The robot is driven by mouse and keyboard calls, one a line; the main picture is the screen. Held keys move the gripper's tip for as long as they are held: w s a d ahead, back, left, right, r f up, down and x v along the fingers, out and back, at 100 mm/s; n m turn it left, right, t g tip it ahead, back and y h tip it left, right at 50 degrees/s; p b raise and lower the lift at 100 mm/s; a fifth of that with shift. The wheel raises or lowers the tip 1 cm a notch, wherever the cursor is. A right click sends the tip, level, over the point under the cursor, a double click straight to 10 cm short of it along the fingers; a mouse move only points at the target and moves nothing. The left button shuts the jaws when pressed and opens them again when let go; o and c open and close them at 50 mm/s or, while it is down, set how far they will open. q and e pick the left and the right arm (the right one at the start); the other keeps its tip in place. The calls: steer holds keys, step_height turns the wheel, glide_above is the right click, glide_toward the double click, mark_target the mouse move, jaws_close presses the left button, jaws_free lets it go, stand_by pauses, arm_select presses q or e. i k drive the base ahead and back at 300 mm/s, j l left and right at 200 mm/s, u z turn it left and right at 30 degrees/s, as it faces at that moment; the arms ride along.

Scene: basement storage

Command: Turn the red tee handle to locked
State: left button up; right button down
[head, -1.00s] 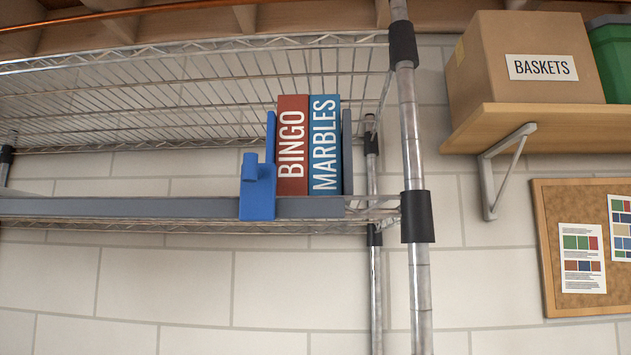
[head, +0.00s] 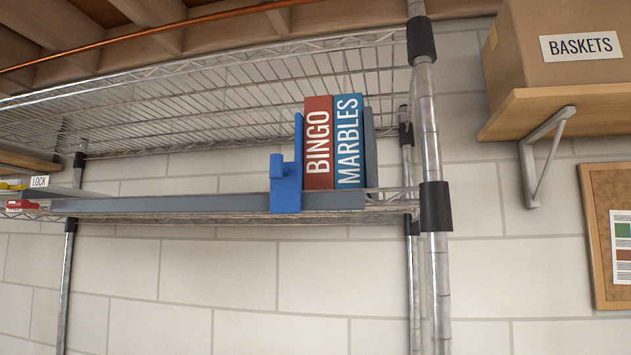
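A small red part (head: 22,205) shows at the far left edge of the head view, at shelf height. It may be the red tee handle, but it is cut by the frame edge and too small to tell its shape or angle. A white label reading LOCK (head: 40,182) sits just above and right of it. A yellow part (head: 10,186) shows above the red part at the edge. Neither of my grippers is in view.
A wire shelf rack holds a grey rail (head: 170,204) with a blue sliding bookend (head: 286,190). Boxes reading BINGO (head: 318,145) and MARBLES (head: 348,143) stand beside it. A metal post (head: 428,130) rises at right. A BASKETS carton (head: 560,60) sits on a wooden wall shelf.

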mark_target(25, 204)
steer(key=u, duration=1.3)
